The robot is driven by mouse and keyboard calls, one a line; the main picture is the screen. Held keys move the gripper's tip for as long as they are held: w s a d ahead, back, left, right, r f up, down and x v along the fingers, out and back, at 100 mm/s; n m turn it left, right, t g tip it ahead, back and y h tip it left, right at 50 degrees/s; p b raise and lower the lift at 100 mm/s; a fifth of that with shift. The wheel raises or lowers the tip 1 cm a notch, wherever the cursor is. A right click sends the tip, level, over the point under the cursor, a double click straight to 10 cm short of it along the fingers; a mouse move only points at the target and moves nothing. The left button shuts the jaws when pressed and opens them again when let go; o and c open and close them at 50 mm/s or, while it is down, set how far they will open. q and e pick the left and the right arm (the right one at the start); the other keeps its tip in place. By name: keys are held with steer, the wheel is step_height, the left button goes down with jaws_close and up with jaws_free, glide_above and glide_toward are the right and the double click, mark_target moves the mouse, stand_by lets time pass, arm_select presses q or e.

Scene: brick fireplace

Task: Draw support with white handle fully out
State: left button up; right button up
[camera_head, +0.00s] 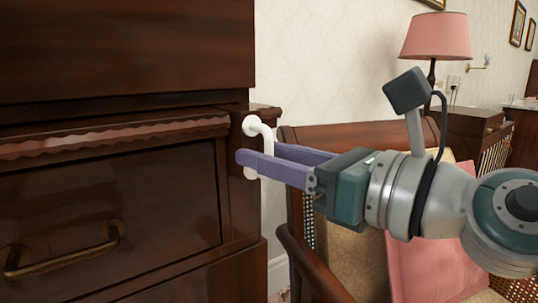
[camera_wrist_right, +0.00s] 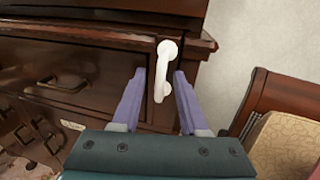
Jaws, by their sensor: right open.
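The white handle (camera_head: 260,129) is a curved bar on the narrow dark wooden upright (camera_head: 238,130) at the right edge of the cabinet front. The support behind it cannot be told apart from the dark wood. My right gripper (camera_head: 258,155) is open, its two purple fingers level with the lower part of the handle. In the right wrist view the handle (camera_wrist_right: 161,72) hangs between the open fingers (camera_wrist_right: 160,80), with gaps on both sides. Contact is not visible. My left gripper is not in view.
The cabinet has a large drawer (camera_head: 110,215) with a brass pull (camera_head: 62,258). A wooden armchair (camera_head: 350,135) with a pink cushion (camera_head: 425,252) stands close on the right, under my right arm. A pink lamp (camera_head: 435,36) stands further back.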

steer(key=shift+w+a, duration=0.2)
jaws_close()
stand_by(0.3)
stand_by(1.1)
